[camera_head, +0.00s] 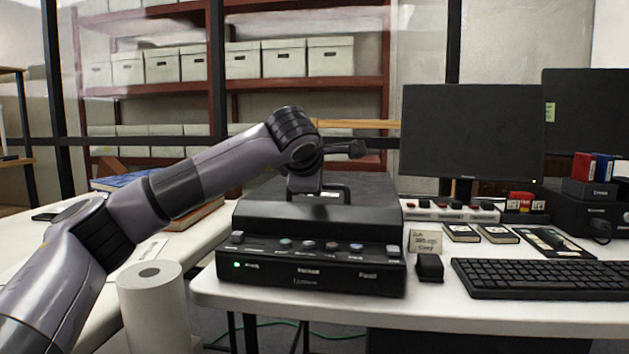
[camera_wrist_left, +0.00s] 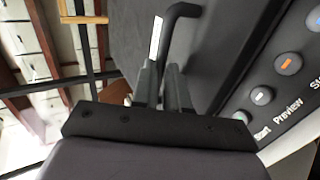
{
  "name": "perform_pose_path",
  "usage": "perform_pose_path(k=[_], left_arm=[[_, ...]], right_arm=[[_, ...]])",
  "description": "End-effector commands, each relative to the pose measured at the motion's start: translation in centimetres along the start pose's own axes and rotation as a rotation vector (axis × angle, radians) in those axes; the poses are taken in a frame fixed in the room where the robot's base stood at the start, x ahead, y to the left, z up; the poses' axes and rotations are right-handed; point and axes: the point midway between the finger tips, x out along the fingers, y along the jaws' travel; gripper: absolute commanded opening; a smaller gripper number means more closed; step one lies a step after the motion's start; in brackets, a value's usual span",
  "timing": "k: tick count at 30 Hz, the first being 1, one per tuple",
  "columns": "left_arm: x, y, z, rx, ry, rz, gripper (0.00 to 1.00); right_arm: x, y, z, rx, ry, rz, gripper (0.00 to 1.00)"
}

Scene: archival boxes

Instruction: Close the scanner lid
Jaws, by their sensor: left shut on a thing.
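The dark scanner (camera_head: 310,279) stands on the white desk, with a row of buttons and a green light on its front. Its black lid (camera_head: 375,208) lies low over the body, apparently nearly flat; I cannot tell whether it is fully down. The lid also fills the upper middle of the left wrist view (camera_wrist_left: 222,48). My left gripper (camera_head: 305,187) reaches in over the lid from the left. In the left wrist view its fingers (camera_wrist_left: 163,88) are shut on the black lid handle (camera_wrist_left: 183,10). The fingers partly hide the handle. My right gripper is not in view.
A keyboard (camera_head: 540,278) and a small black block (camera_head: 429,267) sit right of the scanner. A monitor (camera_head: 472,131) stands behind them. A white paper roll (camera_head: 152,310) stands at the front left. Shelves with archival boxes (camera_head: 283,58) line the back.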

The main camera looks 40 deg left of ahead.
Motion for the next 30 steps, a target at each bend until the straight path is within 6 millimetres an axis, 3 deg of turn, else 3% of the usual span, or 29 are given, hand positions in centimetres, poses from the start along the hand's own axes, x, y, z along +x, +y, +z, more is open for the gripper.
perform_pose_path(k=[1,6,18,19,21,30], left_arm=[[0.52,-1.22,0.15,0.004,0.001,-0.021,0.00],[0.89,-2.00,0.20,0.007,0.004,-0.031,0.00],[0.95,-2.18,0.27,0.010,0.004,-0.031,0.00],[0.96,-2.18,0.26,0.010,0.004,-0.031,0.23],[0.99,-2.19,0.23,0.010,0.005,-0.032,0.39],[0.50,-2.01,0.16,0.009,0.006,-0.031,0.39]], right_arm=[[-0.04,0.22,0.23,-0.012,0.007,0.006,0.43],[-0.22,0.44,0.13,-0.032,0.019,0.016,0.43],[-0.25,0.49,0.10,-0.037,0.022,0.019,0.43],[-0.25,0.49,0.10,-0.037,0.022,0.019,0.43],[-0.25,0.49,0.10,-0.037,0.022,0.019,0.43],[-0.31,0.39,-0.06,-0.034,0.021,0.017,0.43]])
